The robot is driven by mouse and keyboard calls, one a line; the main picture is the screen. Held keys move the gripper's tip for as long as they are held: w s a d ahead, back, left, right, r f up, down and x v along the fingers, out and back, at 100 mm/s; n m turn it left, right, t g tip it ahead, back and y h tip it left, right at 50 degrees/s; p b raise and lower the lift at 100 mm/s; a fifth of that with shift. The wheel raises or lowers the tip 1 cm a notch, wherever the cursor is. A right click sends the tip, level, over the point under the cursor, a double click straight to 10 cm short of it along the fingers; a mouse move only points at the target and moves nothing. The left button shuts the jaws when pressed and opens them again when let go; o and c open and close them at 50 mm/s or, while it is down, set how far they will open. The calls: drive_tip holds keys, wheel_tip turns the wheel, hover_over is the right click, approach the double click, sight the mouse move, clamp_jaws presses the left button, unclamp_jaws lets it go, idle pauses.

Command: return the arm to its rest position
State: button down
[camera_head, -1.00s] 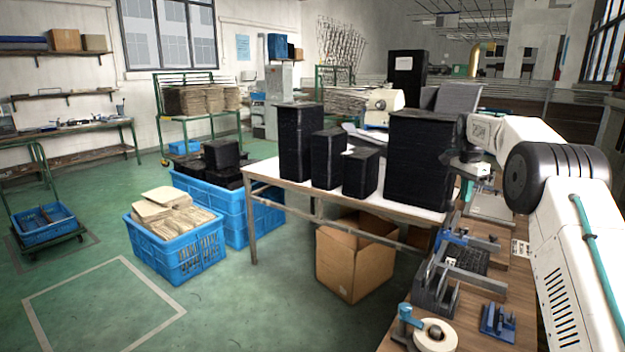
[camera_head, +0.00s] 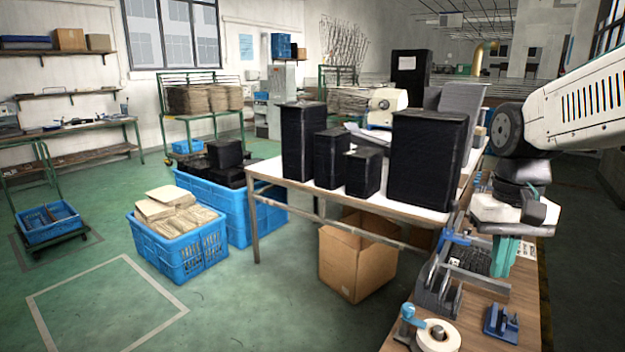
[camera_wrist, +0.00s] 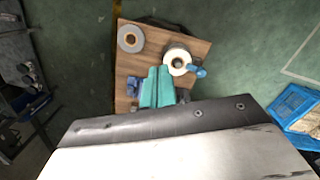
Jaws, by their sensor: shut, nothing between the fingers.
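My arm (camera_head: 575,108) shows at the right of the head view, its white link raised and its wrist hanging down over the wooden bench. My gripper (camera_head: 503,262) points down above the bench, its teal fingers together and empty. In the wrist view the teal fingers of my gripper (camera_wrist: 157,88) lie side by side over the bench top, with nothing between them. The dark and light wrist body covers the lower part of that view.
The wooden bench (camera_head: 470,318) carries a tape dispenser (camera_head: 437,336), a blue fixture (camera_head: 501,322) and a dark slotted rack (camera_head: 437,290). A table with several black stacks (camera_head: 428,158) stands behind it. Blue crates (camera_head: 182,255) and a cardboard box (camera_head: 345,270) stand on the floor.

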drive_tip(key=s+a+f+n+t, duration=0.1)
drive_tip(key=s, duration=0.7)
drive_tip(key=s+a+f+t, duration=0.1)
drive_tip(key=s+a, duration=0.1)
drive_tip(key=s, duration=0.6)
drive_tip(key=shift+s+a+n, duration=0.2)
drive_tip(key=shift+a+n, duration=0.1)
drive_tip(key=shift+n, duration=0.1)
drive_tip(key=c, duration=2.1)
unclamp_jaws()
drive_tip(key=shift+c, duration=0.2)
